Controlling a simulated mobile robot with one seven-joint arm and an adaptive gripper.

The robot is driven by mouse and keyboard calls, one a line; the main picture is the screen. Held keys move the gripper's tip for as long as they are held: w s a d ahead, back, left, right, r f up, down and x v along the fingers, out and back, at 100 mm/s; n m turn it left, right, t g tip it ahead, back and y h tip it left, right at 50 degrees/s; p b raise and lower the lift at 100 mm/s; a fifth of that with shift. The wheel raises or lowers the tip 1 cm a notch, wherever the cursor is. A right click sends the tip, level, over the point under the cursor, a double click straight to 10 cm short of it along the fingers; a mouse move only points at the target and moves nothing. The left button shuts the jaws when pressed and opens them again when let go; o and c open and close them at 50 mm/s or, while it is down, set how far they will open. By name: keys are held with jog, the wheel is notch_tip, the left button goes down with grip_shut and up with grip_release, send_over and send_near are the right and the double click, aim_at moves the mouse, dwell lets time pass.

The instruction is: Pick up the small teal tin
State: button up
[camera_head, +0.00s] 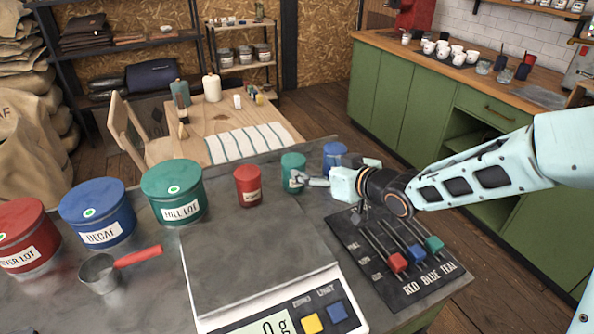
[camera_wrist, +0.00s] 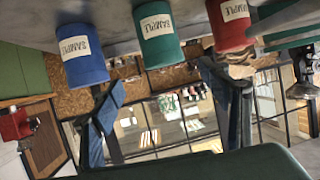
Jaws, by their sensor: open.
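The small teal tin (camera_head: 292,165) stands upright on the grey counter, between the small red tin (camera_head: 247,186) and the small blue tin (camera_head: 335,152). My gripper (camera_head: 312,180) is open and level, reaching in from the right, with a fingertip close to the teal tin's label side. Whether it touches cannot be told. In the inverted wrist view, the teal tin (camera_wrist: 161,38), labelled SAMPLE, appears ahead between the two fingers of my gripper (camera_wrist: 168,105). The blue tin (camera_wrist: 81,55) and red tin (camera_wrist: 231,28) flank it there.
Large red (camera_head: 25,238), blue (camera_head: 97,212) and teal (camera_head: 172,192) canisters stand left, near a metal scoop (camera_head: 100,272). A scale (camera_head: 290,312) and a slider panel (camera_head: 398,262) lie in front.

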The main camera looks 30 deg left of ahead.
aim_at(294, 163)
jog(key=x, duration=0.5)
jog(key=shift+s+b, duration=0.1)
jog(key=shift+b, duration=0.3)
jog(key=x, duration=0.4)
jog(key=shift+s+a+f+b, duration=0.15)
jog(key=shift+s+f+b, duration=0.1)
jog(key=shift+s+b, duration=0.05)
jog(key=shift+w+a+f, duration=0.2)
jog(key=shift+w+a, duration=0.15)
jog(key=shift+a, duration=0.05)
jog(key=shift+c, duration=0.4)
jog(key=c, duration=1.2)
jog(key=shift+r, duration=0.15)
jog(key=shift+c, duration=0.2)
